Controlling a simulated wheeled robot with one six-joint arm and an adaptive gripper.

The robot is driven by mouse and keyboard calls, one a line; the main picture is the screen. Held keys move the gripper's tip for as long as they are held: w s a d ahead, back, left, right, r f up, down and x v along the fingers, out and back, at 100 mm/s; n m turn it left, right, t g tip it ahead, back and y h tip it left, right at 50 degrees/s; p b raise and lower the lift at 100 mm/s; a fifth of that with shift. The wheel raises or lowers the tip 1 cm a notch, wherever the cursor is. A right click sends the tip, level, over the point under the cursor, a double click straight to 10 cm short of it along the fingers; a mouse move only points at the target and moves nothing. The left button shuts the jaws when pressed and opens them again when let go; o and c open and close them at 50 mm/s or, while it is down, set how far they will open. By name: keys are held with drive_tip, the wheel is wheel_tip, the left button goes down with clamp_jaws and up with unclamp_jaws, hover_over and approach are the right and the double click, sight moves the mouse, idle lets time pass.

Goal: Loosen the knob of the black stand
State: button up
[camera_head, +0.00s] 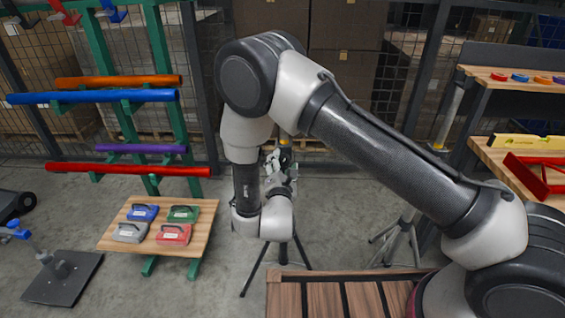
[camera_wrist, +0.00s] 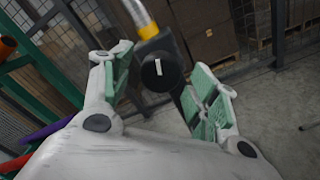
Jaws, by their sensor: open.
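The black stand (camera_head: 256,268) stands on spread tripod legs behind my arm in the head view, which hides much of its pole. In the wrist view its round black knob (camera_wrist: 158,72) with a white mark faces my gripper. A yellow collar and a silver pole (camera_wrist: 139,14) rise above the knob. My gripper (camera_head: 281,165) is at the stand's upper part in the head view. In the wrist view its two green-padded fingers are spread, one on each side of the knob, with visible gaps. The knob appears between or just beyond the fingertips; the exact depth is unclear.
A green rack holds coloured tubes, including a red tube (camera_head: 130,169), at left. A grey tripod (camera_head: 408,236) stands right of the black stand. A slatted wooden surface (camera_head: 318,296) lies in front; shelves stand at right.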

drive_tip(key=s, duration=0.5)
drive_tip(key=shift+s+a, duration=0.1)
drive_tip(key=shift+s, duration=0.25)
